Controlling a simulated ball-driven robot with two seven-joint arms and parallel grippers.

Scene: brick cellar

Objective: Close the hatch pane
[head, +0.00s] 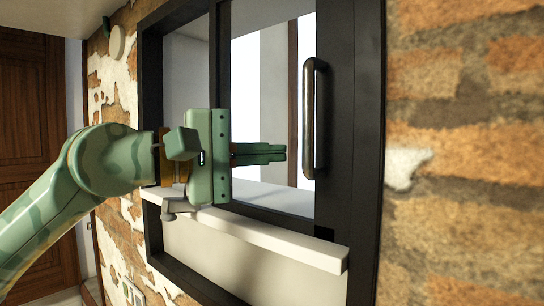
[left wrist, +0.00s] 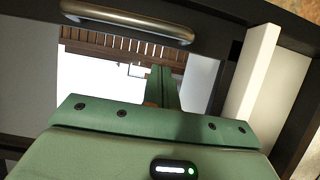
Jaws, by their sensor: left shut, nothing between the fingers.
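The hatch pane (head: 338,75) is a dark-framed glass panel in a black hatch frame (head: 150,75) on the brick wall. An upright metal bar handle (head: 314,118) is on the pane's right stile. The handle also shows across the top of the left wrist view (left wrist: 128,20). My green left gripper (head: 284,152) is shut and empty. Its fingertips point right, a little left of the handle, with a visible gap between them. The shut fingers show in the left wrist view (left wrist: 163,75) below the handle. My right gripper is out of view.
A white sill (head: 260,237) runs along the hatch below my left gripper, and it stands at the right in the left wrist view (left wrist: 250,85). Brick wall (head: 465,150) fills the right side. A brown wooden door (head: 38,130) is at the far left.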

